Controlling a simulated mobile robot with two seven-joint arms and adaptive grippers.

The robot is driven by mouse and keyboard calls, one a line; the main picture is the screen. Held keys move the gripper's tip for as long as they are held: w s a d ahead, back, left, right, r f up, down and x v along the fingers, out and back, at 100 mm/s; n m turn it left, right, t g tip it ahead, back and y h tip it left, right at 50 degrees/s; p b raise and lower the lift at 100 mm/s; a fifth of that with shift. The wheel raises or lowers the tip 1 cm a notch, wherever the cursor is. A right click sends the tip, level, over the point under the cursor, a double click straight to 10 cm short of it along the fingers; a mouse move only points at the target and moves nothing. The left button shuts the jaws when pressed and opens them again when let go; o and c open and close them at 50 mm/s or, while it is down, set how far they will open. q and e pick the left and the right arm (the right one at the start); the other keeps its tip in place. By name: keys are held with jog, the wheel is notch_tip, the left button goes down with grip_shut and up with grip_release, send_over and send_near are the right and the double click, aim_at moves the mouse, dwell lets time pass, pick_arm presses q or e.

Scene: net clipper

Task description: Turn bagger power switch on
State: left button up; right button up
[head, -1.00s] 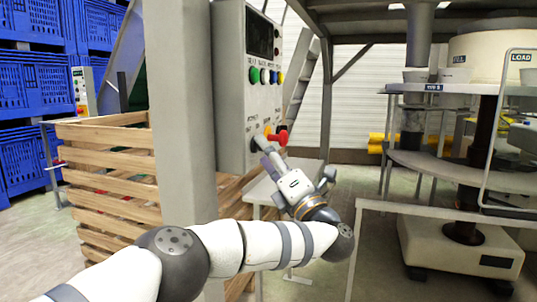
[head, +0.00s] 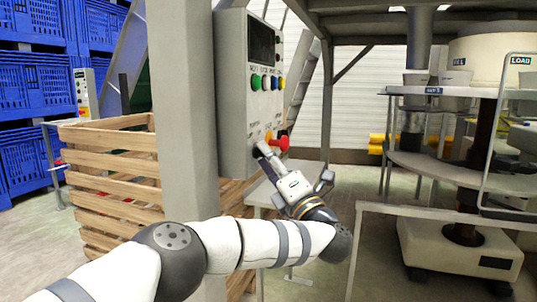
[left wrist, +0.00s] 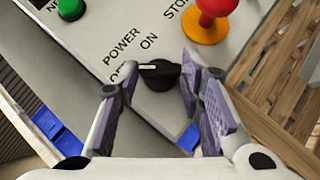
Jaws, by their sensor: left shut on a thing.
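The bagger control box (head: 233,100) is a grey panel fixed beside a post in the head view. Its power switch (left wrist: 160,76) is a black rotary knob in the left wrist view, under the printed words POWER and ON. The knob's white mark lies at its left end, by the partly hidden OFF label. My left gripper (left wrist: 150,92) has its purple-padded fingers on either side of the knob and is shut on it. The gripper also shows at the box's lower part in the head view (head: 268,155), where it largely hides the knob. My right gripper is not in view.
A red stop button (head: 280,143) on a yellow base sits close right of the gripper. Coloured buttons (head: 266,83) line the panel above. A grey post (head: 185,110) and a wooden crate (head: 110,185) stand left. Machinery (head: 455,165) stands right.

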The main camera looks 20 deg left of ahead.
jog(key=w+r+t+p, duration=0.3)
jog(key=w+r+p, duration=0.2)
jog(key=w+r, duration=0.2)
pick_arm(q)
notch_tip(320, 180, up, 3)
jog(key=m+g+h+b, duration=0.2)
jog(key=m, duration=0.2)
jog(key=m+g+h+b, duration=0.1)
jog(key=m+g+h, duration=0.2)
jog(key=m, duration=0.1)
jog(key=m+g+h+b, duration=0.2)
jog(key=m+h, duration=0.1)
jog(key=m, duration=0.1)
jog(key=shift+w+f+m+g+b, duration=0.1)
jog(key=shift+f+m+g+b, duration=0.1)
jog(key=shift+m+g+b, duration=0.2)
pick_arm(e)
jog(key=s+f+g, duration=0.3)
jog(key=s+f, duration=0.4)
pick_arm(q)
jog(key=o, duration=1.2)
jog(key=shift+c, duration=0.2)
